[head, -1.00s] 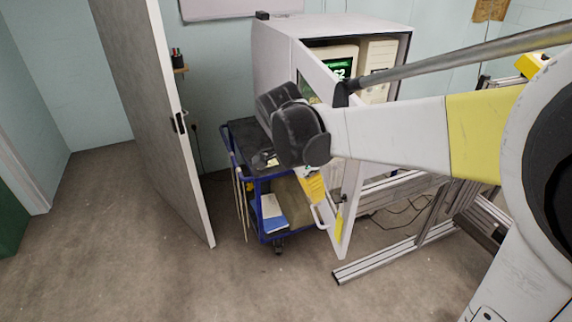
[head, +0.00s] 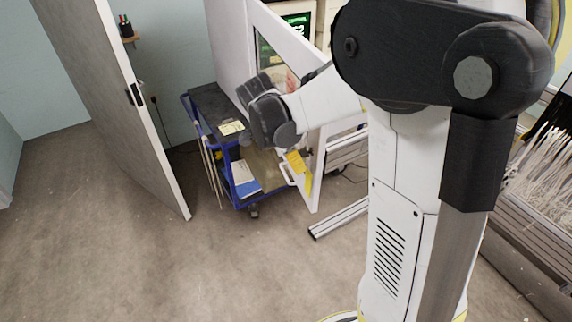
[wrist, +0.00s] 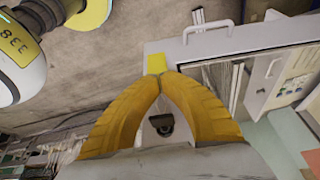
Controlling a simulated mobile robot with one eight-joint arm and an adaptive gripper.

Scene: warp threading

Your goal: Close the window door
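The window door (head: 275,27) is a white framed panel with a glass pane. It stands swung open from the white cabinet (head: 228,45) in the head view. Its pale bar handle (head: 288,175) is low on the door, and it also shows in the wrist view (wrist: 207,27). In the wrist view the door frame (wrist: 240,43) crosses the upper right, with a yellow patch (wrist: 156,62) at its corner. My gripper (wrist: 163,74) has its yellow fingertips together just below that patch, with nothing between them. I cannot tell whether the tips touch the door.
A blue cart (head: 222,150) with papers stands beside the open window door. A grey room door (head: 110,95) stands ajar at the left. A metal rail (head: 338,218) lies low on the right, near a machine with white threads (head: 540,160). The floor at front left is clear.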

